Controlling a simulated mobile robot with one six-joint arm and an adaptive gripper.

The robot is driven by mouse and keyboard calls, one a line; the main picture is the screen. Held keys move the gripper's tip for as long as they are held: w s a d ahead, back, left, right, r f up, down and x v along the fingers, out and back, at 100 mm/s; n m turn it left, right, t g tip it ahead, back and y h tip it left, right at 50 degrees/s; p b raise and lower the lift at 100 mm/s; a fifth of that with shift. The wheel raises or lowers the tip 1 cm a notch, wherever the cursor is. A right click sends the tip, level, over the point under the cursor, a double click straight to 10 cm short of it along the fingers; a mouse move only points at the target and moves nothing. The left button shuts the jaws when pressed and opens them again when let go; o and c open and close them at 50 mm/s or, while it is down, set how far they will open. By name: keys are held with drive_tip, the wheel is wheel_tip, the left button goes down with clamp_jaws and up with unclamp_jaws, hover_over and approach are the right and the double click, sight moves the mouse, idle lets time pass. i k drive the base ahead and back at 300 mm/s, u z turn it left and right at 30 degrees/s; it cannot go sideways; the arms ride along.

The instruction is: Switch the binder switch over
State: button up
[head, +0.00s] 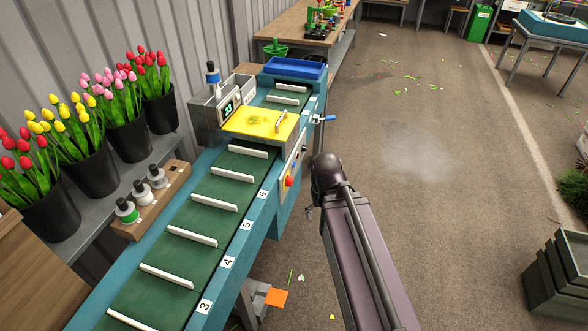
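The binder is a machine with a yellow cover (258,124) bridging the green conveyor belt (190,250). A grey box with a lit green display (227,109) stands at its left. On the belt's right side a pale control panel (293,170) carries a red knob (289,182) and small dark parts; which one is the binder switch I cannot tell. A blue-handled lever (325,118) sticks out farther up that side. My arm stands to the right of the panel, apart from it. A small metal part shows at the arm's left edge; my gripper's fingers cannot be made out.
The belt has white slats and numbered side marks. Black tulip buckets (122,132) and spools (158,176) stand at the left. A blue tray (295,67) sits at the far end. Floor to the right is open, with a dark crate (556,280) at lower right.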

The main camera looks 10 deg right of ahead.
sight(289, 182)
drive_tip(key=k, duration=1.3)
drive_tip(key=z, duration=0.4)
drive_tip(key=i, duration=1.75)
drive_tip(key=u, duration=0.2)
